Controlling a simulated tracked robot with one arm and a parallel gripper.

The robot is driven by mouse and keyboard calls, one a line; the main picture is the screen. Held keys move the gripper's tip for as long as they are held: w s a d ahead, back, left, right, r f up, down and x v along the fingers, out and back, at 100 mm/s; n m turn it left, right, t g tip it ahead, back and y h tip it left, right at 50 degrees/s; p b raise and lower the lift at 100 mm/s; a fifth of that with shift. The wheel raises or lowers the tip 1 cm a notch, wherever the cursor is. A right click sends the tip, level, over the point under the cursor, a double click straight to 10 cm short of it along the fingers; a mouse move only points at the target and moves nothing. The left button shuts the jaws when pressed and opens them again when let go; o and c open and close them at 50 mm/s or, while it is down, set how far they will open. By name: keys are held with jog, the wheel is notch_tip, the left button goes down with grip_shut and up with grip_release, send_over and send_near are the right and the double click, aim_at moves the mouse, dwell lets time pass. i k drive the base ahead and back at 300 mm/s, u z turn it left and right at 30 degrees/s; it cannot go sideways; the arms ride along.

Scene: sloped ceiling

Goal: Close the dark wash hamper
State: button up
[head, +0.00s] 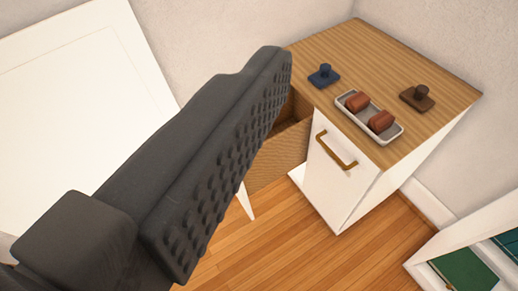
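A white cabinet with a wooden top (440,72) stands at the centre right. At the left of its front, a brown box-like bin (283,153) stands out with its top open. A white pointed panel edge (247,201) shows at the bin's near side; the rest is hidden behind my gripper. The bin looks like a pulled-out hamper, but no label shows whether it is the dark-wash one. My gripper (272,75) fills the left and centre as a dark finger with a bumpy pad. I cannot see a second finger apart from it, or whether it touches the bin.
The white front beside the bin has a brass handle (336,150) and looks shut. On top are a blue knobbed piece (323,76), a brown knobbed piece (417,97) and a tray (388,138) holding two reddish-brown pieces. A white-edged unit (425,270) stands lower right. Wood floor (270,240) is clear between.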

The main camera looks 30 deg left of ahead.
aim_at(285, 148)
jog(key=u, duration=0.9)
jog(key=k, duration=1.3)
jog(key=u, duration=0.5)
jog(key=i, duration=1.95)
jog(key=z, duration=0.85)
